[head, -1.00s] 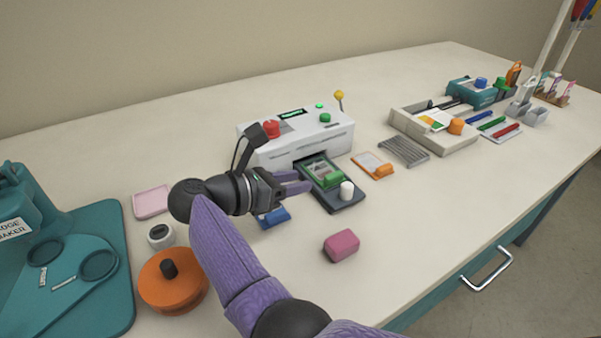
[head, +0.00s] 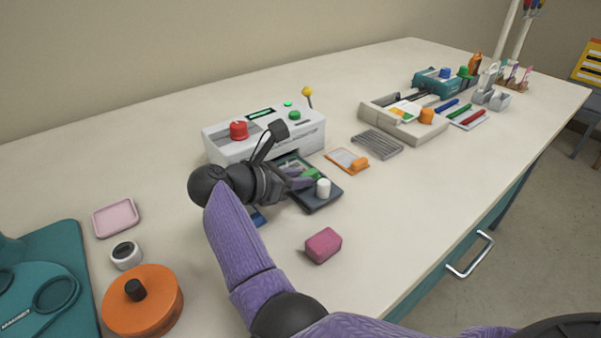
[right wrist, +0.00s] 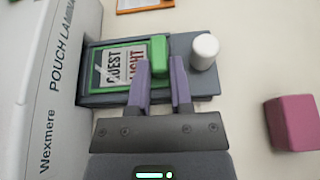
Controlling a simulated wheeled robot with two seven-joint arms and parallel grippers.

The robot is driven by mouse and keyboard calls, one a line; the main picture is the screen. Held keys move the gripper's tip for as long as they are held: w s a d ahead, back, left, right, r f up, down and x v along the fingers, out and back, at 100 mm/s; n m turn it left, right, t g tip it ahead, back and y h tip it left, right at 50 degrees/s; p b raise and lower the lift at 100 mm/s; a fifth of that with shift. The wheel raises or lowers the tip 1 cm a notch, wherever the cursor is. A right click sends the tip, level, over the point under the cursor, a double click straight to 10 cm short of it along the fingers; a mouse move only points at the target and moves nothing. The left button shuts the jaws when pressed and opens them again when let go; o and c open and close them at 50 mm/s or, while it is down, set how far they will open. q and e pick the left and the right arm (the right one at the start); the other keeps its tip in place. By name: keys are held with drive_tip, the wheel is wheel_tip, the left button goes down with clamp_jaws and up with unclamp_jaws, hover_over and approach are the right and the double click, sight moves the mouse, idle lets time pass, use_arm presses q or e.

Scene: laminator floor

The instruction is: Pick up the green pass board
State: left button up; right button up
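The green pass board (right wrist: 103,84) lies on the dark tray (right wrist: 181,48) at the laminator's mouth. It has a green frame, a card with printed words and a raised green grip block (right wrist: 159,52). In the head view the green block (head: 311,174) shows just past my fingers, and my gripper hides part of the board. My right gripper (head: 299,182) is open, its two purple fingers (right wrist: 162,70) on either side of the block's near end. I cannot tell whether they touch it. My left gripper is not in view.
The white laminator (head: 270,137) stands behind the tray. A white knob (head: 323,188) rises from the tray's right end, close to my fingers. A pink block (head: 323,245) lies in front. An orange-framed board (head: 346,159) and a grey rack (head: 377,144) lie to the right.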

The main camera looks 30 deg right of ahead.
clamp_jaws()
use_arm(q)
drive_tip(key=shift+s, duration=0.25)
use_arm(e)
drive_tip(key=shift+r, duration=0.1)
drive_tip(key=shift+r, duration=0.35)
use_arm(q)
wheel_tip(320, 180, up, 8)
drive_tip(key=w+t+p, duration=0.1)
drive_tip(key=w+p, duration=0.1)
drive_tip(key=p, duration=0.5)
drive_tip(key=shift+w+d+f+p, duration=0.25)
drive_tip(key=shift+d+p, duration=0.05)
drive_tip(key=shift+p, duration=0.1)
use_arm(e)
wheel_tip(320, 180, up, 27)
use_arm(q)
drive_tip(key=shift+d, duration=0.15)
